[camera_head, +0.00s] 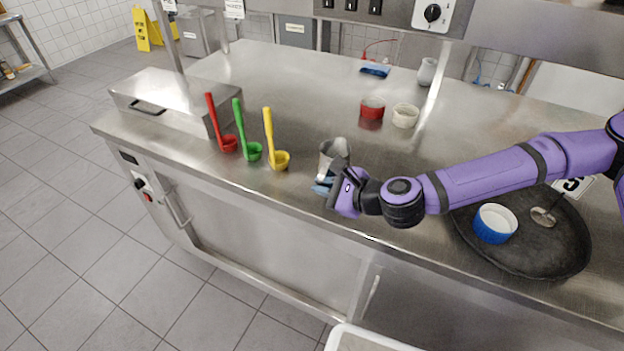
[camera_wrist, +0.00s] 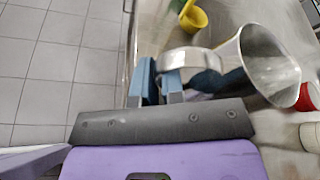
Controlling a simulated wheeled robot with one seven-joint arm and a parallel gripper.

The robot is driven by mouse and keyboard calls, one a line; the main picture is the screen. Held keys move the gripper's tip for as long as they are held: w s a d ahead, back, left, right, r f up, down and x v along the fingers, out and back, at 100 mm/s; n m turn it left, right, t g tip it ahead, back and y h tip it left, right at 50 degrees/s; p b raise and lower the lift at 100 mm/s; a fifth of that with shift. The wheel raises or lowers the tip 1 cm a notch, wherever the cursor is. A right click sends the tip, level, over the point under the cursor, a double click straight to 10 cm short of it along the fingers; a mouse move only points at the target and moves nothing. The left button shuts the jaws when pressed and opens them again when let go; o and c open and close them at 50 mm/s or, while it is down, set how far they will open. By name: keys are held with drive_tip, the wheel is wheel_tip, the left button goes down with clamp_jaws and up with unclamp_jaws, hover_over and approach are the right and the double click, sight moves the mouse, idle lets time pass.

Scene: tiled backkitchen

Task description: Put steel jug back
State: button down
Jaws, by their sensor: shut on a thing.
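The steel jug (camera_head: 334,154) is upright, or close to it, at the front part of the steel counter, just right of the yellow ladle. My gripper (camera_head: 324,186) is at its near side, with blue fingers closed on it. In the wrist view, the jug (camera_wrist: 262,62) shows its open mouth to the right, and its handle band (camera_wrist: 188,66) lies at the tips of my gripper (camera_wrist: 162,84). Whether the jug's base touches the counter is hidden by my gripper.
Red (camera_head: 222,130), green (camera_head: 246,135) and yellow (camera_head: 274,145) ladles stand left of the jug. A red ramekin (camera_head: 372,108) and a white ramekin (camera_head: 405,116) sit behind. A dark round tray (camera_head: 560,255) with a blue ramekin (camera_head: 494,223) is at right.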

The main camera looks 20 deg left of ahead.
drive_tip(key=w+a, duration=0.2)
drive_tip(key=w, duration=0.1)
drive_tip(key=w+a, duration=0.1)
drive_tip(key=a, duration=0.1)
drive_tip(key=shift+w+f, duration=0.25)
drive_tip(key=shift+w+a+f, duration=0.1)
drive_tip(key=shift+w+f, duration=0.1)
drive_tip(key=shift+f, duration=1.6)
drive_tip(key=shift+f, duration=0.1)
drive_tip(key=c, duration=1.2)
unclamp_jaws()
drive_tip(key=shift+c, duration=0.2)
drive_tip(key=shift+d, duration=0.3)
drive_tip(key=v, duration=1.1)
drive_tip(key=shift+s+d+r, duration=0.2)
drive_tip(key=shift+d, duration=0.05)
